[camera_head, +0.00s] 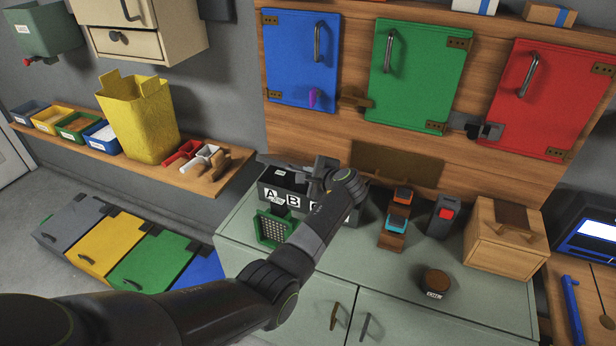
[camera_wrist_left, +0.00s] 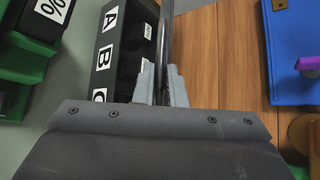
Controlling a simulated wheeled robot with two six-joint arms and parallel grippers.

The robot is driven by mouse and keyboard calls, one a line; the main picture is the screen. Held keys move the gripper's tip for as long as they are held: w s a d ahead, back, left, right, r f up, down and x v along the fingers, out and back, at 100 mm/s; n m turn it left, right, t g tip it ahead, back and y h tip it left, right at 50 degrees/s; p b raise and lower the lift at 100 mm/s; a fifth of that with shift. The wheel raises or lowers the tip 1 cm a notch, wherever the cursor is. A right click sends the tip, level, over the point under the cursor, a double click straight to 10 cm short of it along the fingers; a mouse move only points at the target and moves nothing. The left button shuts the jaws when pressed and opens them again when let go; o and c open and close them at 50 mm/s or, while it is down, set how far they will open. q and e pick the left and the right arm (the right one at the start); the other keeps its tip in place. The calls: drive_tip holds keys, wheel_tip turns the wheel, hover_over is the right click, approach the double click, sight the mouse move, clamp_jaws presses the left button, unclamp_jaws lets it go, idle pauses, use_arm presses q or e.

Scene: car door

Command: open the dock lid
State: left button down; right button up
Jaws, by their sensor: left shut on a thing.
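In the left wrist view my left gripper's fingers (camera_wrist_left: 160,86) are shut on a thin dark edge or bar, which looks like the dock lid (camera_wrist_left: 166,35), seen nearly edge-on. The dock's top compartments show beside it, so the lid looks raised. My right gripper is not in view.
A green crate (camera_head: 272,230) stands at the dock's front left. Stacked orange and blue blocks (camera_head: 398,215), a red-buttoned device (camera_head: 444,215) and a wooden box (camera_head: 505,238) stand to the right. Blue (camera_head: 300,60), green and red doors hang on the wooden wall behind.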

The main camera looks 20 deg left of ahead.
use_arm(q)
drive_tip(key=shift+w+r, duration=0.2)
drive_tip(key=shift+r, duration=0.15)
drive_tip(key=c, duration=1.6)
unclamp_jaws()
drive_tip(key=shift+o, duration=0.6)
